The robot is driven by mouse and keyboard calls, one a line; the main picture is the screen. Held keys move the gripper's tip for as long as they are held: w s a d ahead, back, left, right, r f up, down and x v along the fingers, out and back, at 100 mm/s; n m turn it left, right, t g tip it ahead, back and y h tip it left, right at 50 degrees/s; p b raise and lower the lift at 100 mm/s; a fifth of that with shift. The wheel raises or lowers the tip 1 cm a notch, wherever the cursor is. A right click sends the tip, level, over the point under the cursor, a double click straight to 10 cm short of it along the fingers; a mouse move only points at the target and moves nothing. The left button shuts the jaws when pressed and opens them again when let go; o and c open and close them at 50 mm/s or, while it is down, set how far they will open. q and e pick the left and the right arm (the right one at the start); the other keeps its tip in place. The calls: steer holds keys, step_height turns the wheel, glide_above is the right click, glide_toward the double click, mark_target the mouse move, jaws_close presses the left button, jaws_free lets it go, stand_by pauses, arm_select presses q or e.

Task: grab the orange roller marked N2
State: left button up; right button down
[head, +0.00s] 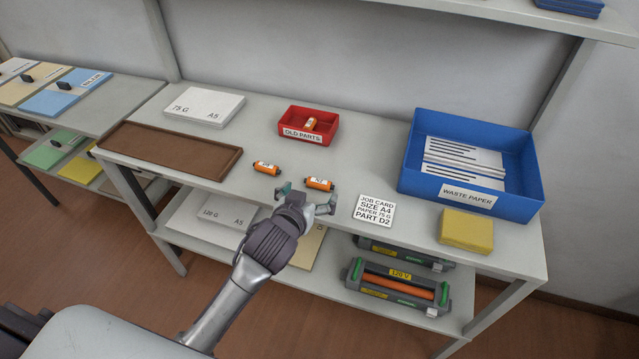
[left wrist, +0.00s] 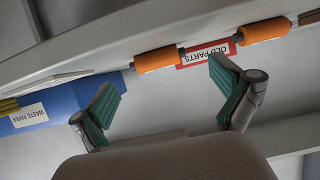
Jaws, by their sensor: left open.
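Two orange rollers with black ends lie on the table top. The left one (head: 266,168) lies farther from my left gripper, and the right one (head: 318,184) lies just beyond its fingers. A third roller (head: 311,123) is in the red tray. Their small labels are too small to read, so I cannot tell which is N2. My left gripper (head: 307,196) is open and empty at the table's front edge. In the left wrist view, upside down, the near roller (left wrist: 157,59) is ahead between the open fingers (left wrist: 165,75); the other roller (left wrist: 266,31) is at upper right.
The red OLD PARTS tray (head: 288,133) stands behind the rollers. A brown tray (head: 132,148) lies left. A job card (head: 374,210), yellow pad (head: 467,231) and blue WASTE PAPER bin (head: 408,170) are right. A lower shelf (head: 205,243) runs beneath the table top.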

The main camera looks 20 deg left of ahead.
mark_target(319, 182)
arm_select(q)
steer(key=shift+w, duration=0.6)
steer(key=x, duration=0.4)
steer(key=shift+w+d, duration=0.2)
steer(key=shift+w, duration=0.1)
arm_select(e)
steer(key=shift+d+r, duration=0.15)
steer(key=shift+d, duration=0.35)
arm_select(q)
steer(key=c, duration=1)
steer(key=shift+r, duration=0.1)
